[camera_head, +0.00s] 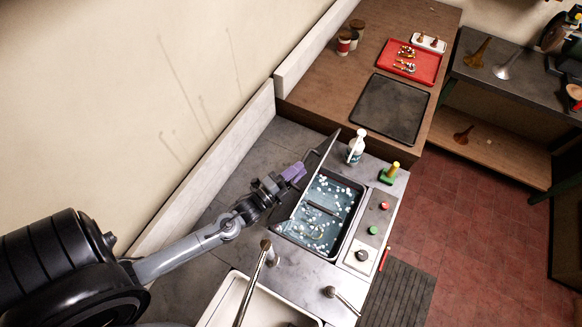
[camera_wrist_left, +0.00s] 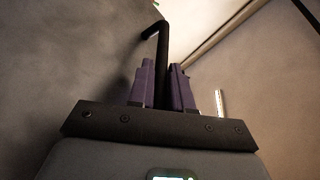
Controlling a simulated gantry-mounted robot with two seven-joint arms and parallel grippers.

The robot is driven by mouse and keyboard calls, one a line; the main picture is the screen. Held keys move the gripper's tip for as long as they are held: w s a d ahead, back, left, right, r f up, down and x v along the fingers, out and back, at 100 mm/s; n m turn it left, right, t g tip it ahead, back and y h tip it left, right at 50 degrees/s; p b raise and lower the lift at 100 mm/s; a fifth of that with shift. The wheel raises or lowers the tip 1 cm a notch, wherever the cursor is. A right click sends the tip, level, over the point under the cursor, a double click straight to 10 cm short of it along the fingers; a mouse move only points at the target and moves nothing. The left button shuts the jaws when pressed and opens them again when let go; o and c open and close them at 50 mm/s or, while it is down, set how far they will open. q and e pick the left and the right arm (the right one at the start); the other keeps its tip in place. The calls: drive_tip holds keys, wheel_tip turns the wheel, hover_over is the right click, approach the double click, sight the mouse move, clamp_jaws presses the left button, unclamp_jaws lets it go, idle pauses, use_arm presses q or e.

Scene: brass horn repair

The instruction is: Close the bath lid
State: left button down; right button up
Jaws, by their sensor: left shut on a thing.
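The bath (camera_head: 351,228) is a dark sunken basin of bluish liquid with many pale floating balls and a dark bar-shaped thing in it. Its lid (camera_head: 319,171) stands raised, steeply tilted, along the bath's left edge, so the bath is open. My left gripper (camera_head: 294,172), with purple fingers, is on the lid's outer left side. In the left wrist view, the fingers (camera_wrist_left: 163,88) are shut on the lid's black bar handle (camera_wrist_left: 163,50), which bends at its top. My right gripper is not in view.
A spray bottle (camera_head: 356,147) and a green-and-yellow tool (camera_head: 389,173) stand behind the bath. A control panel (camera_head: 371,233) with red and green buttons lies to its right. A sink (camera_head: 237,298) with a tap (camera_head: 267,252) is in front.

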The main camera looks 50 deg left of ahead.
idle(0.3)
use_arm(q)
drive_tip(key=c, duration=1.1)
unclamp_jaws()
drive_tip(key=shift+s, duration=0.1)
drive_tip(key=shift+s+a+f+b, duration=0.1)
drive_tip(key=shift+s+f+b, duration=0.3)
drive_tip(key=shift+s, duration=1.35)
drive_tip(key=shift+s+a+f+b, duration=0.15)
drive_tip(key=shift+s+b, duration=0.4)
drive_tip(key=shift+s, duration=1.2)
drive_tip(key=shift+s+a+f+b, duration=0.15)
drive_tip(key=shift+s+b, duration=0.35)
drive_tip(key=shift+s, duration=1.25)
